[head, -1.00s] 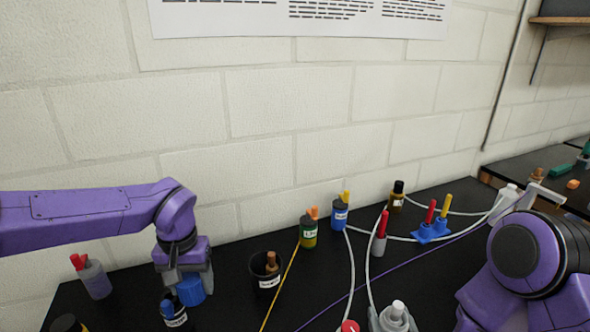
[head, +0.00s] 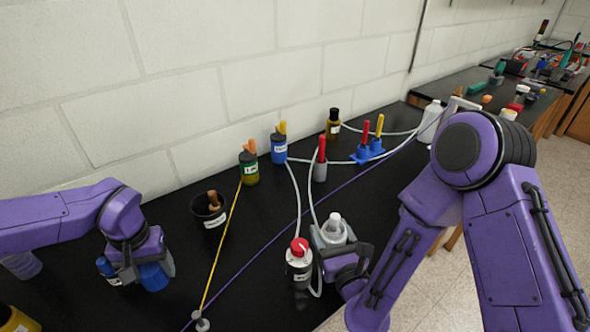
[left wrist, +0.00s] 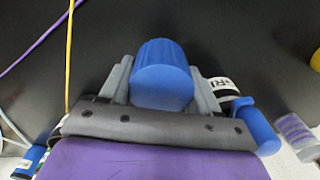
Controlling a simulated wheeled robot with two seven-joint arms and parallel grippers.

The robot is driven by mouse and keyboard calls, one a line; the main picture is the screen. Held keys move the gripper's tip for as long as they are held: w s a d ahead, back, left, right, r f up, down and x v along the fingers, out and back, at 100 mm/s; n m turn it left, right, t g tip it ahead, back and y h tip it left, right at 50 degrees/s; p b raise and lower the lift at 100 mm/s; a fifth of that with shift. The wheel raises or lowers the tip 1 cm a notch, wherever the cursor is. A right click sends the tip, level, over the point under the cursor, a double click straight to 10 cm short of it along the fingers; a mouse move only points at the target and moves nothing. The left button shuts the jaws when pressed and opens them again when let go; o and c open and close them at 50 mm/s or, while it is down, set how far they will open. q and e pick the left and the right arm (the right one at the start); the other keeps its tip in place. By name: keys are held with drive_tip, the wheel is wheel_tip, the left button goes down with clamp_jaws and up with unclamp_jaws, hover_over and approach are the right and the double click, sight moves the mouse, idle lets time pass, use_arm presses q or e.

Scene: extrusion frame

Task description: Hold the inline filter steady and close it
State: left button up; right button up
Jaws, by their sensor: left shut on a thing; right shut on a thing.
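A blue ribbed cup-like cylinder (head: 153,277) is in my left gripper (head: 148,262), low over the left of the black bench. In the left wrist view the blue cylinder (left wrist: 163,75) sits between both grey fingers. My right gripper (head: 335,243) is shut around a pale grey body with a white knob on top (head: 333,228), which I take for the inline filter body. It looks upright near the bench's front edge. White tubing runs close to it; the joints are hidden. The blue cylinder and this body are well apart.
A black cup (head: 209,209), a green bottle (head: 249,167) and a blue bottle (head: 279,146) stand behind. A yellow cord (head: 222,248) and a purple cord (head: 262,249) cross the bench between my grippers.

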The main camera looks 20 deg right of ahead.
drive_tip(key=w+a+n+g+y, duration=0.1)
drive_tip(key=a+n+g+y, duration=0.1)
drive_tip(key=y, duration=0.3)
drive_tip(key=w+a+f+n+g+y, duration=0.1)
drive_tip(key=w+n+g+y, duration=0.1)
drive_tip(key=n+g+y, duration=0.1)
drive_tip(key=w+a+f+n+g+y, duration=0.1)
drive_tip(key=w+a+n+g+y, duration=0.1)
drive_tip(key=n+y, duration=0.3)
drive_tip(key=shift+a+n+y, duration=0.3)
drive_tip(key=shift+n+y, duration=0.1)
drive_tip(key=shift+y, duration=0.4)
drive_tip(key=shift+w+a+f+n+g+y, duration=0.15)
drive_tip(key=shift+n+g+y, duration=0.15)
drive_tip(key=shift+g, duration=0.15)
drive_tip(key=shift+w+a+r+n+g+y, duration=0.1)
drive_tip(key=shift+a+n+g+y, duration=0.15)
drive_tip(key=shift+g, duration=0.25)
drive_tip(key=shift+w+a+f+n+g+y, duration=0.1)
drive_tip(key=shift+n+g+y, duration=0.05)
drive_tip(key=shift+n+g, duration=0.25)
